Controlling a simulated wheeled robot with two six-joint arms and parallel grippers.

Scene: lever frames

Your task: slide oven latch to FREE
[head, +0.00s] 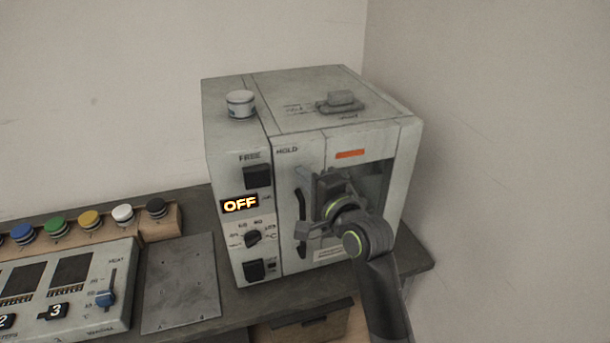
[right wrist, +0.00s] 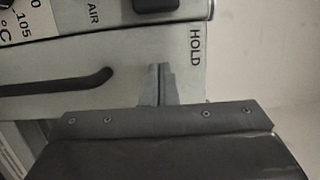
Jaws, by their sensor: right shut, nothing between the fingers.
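The oven (head: 235,135) is a pale box with FREE and HOLD printed near the top of its front. A dark square block (head: 257,175), which looks like the latch, sits below the word FREE; its edge also shows at the top of the right wrist view (right wrist: 155,4). My right gripper (head: 303,170) is shut and empty in front of the door, just below HOLD and above the upper end of the dark door handle (head: 301,240). In the right wrist view its fingertips (right wrist: 158,70) point towards the block, with a clear gap. My left gripper is not in view.
A display reading OFF (head: 240,204) and a dial (head: 253,238) lie below the block. A white round cap (head: 240,103) and a grey slider piece (head: 340,99) sit on top. A control panel (head: 70,295) and several coloured knobs stand left; a wall is close right.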

